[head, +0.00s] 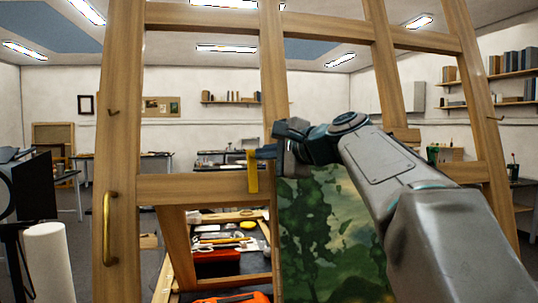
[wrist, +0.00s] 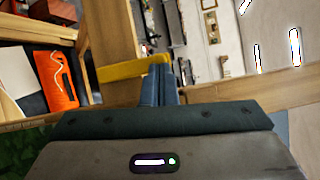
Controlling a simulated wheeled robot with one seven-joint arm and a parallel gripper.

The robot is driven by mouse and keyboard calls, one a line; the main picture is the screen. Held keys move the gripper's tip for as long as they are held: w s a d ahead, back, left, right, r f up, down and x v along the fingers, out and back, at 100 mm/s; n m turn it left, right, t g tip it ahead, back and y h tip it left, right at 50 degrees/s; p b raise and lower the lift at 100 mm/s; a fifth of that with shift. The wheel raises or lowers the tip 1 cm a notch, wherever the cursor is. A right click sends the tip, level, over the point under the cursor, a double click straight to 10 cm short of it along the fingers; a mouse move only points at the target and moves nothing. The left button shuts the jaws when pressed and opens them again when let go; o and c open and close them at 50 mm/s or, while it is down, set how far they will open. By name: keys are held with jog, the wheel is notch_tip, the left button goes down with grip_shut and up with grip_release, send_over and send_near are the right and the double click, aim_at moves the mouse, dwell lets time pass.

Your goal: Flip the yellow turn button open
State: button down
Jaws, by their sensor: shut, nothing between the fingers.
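The yellow turn button (head: 252,172) is a flat strip on the wooden frame's crossbar. In the wrist view the turn button (wrist: 130,71) runs leftward from the fingertips. My gripper (head: 262,153) is shut and empty at its upper end. In the wrist view my gripper's blue fingers (wrist: 160,68) lie together against or very close to the button's end. I cannot tell whether they touch.
The wooden frame's crossbar (head: 195,188) joins uprights, with a brass handle (head: 110,228) at left. A green painting (head: 325,240) is behind my arm, right of the button. An orange object (wrist: 58,85) and papers lie beyond the frame. The opening above the crossbar is clear at left.

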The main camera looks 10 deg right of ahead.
jog(key=w+d+f+b+v, duration=0.1)
jog(key=d+b+v, duration=0.15)
jog(key=v, duration=1.05)
jog(key=s+a+f+n+g+h, duration=0.1)
jog(key=a+f+n+g+h, duration=0.15)
jog(key=f, duration=0.85)
jog(key=s+a+f+n+g+h, duration=0.1)
jog(key=s+a+f+n+g, duration=0.15)
jog(key=f, duration=0.85)
jog(key=s+f+n+g+h, duration=0.1)
jog(key=s+f+n+g, duration=0.1)
jog(key=f, duration=0.6)
jog(key=s+a+f+n+g+h, duration=0.1)
jog(key=s+f+n+h, duration=0.1)
jog(key=s+f+n, duration=0.2)
jog(key=s+f+n+g+h, duration=0.2)
jog(key=s+f, duration=0.6)
jog(key=f, duration=0.4)
jog(key=shift+a+n+g, duration=0.25)
jog(key=shift+n+g, duration=0.05)
jog(key=shift+n, duration=0.5)
jog(key=shift+f, duration=0.1)
